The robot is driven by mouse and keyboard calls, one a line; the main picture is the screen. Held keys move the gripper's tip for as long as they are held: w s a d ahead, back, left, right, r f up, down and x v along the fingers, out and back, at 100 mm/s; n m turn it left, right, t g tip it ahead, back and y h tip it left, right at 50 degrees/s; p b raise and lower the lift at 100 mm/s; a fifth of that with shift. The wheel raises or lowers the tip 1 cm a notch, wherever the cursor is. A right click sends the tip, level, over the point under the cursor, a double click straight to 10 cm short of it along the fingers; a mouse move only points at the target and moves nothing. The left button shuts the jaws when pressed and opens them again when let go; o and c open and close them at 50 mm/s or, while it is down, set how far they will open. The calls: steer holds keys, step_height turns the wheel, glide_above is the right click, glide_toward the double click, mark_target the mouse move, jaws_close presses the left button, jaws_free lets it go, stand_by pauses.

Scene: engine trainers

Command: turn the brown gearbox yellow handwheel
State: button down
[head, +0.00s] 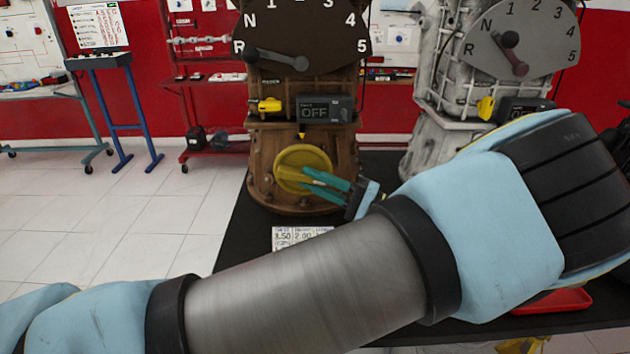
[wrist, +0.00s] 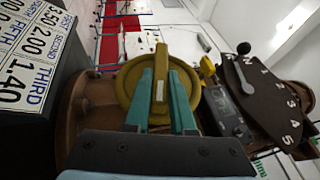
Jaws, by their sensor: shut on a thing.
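The brown gearbox (head: 262,145) stands on the black table in the middle of the head view. Its round yellow handwheel (head: 318,158) is low on its front face; it also shows in the wrist view (wrist: 132,78). The wheel has a raised yellow bar (wrist: 161,75) across it. My gripper (head: 308,178) reaches in from the right with teal fingers. In the wrist view the two fingers (wrist: 161,88) lie on either side of the bar, shut on it. The fingers hide part of the wheel's lower half.
Above the wheel are a display reading OFF (head: 326,109), a small yellow knob (head: 268,105) and a dark gear dial with a lever (head: 278,58). A grey gearbox (head: 432,140) stands to the right. A ratio card (head: 298,236) lies in front. Floor at left is clear.

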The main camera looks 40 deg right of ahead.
steer(key=c, duration=0.8)
jaws_free()
steer(key=shift+o, duration=0.2)
steer(key=b+v, duration=0.3)
steer(key=v, duration=0.7)
steer(key=shift+s, duration=0.35)
steer(key=shift+s+d+f, duration=0.1)
steer(key=shift+f, duration=0.05)
